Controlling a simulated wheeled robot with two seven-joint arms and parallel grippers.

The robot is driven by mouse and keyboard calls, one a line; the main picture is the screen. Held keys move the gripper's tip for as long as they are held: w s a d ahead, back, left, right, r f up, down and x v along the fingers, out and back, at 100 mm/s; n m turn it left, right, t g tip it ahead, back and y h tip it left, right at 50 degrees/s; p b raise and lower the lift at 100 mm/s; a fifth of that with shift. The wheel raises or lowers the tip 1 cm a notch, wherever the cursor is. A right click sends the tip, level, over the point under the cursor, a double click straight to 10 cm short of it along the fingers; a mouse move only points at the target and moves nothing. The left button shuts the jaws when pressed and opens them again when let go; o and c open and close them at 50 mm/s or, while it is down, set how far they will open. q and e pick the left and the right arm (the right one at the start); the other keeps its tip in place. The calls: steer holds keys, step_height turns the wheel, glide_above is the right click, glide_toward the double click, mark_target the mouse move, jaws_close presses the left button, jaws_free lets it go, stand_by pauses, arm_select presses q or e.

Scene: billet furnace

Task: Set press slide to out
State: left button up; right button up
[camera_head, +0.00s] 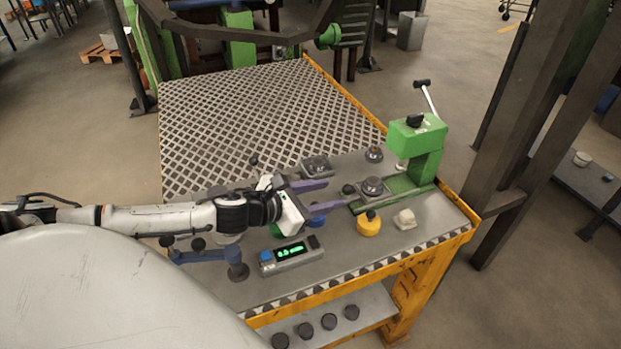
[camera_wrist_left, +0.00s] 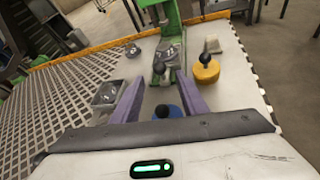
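The green press (camera_head: 418,140) stands at the right of the workbench, with a lever on top. Its slide (camera_head: 372,188) is a grey block with a round top on a green rail, and a black knob (camera_head: 348,189) is at its left end. The block appears to sit in front of the press column. In the left wrist view, the slide knob (camera_wrist_left: 158,68) is just beyond my fingertips, roughly centred between them. My left gripper (camera_head: 327,196) has purple fingers spread apart, with nothing held, short of the knob. My right gripper is not in view.
A yellow round piece with a black knob (camera_head: 369,224) and a pale block (camera_head: 405,219) lie right of the gripper. A blue knobbed piece (camera_wrist_left: 167,113) is beneath the fingers.

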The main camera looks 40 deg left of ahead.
arm_select(q)
steer(key=shift+v, duration=2.65)
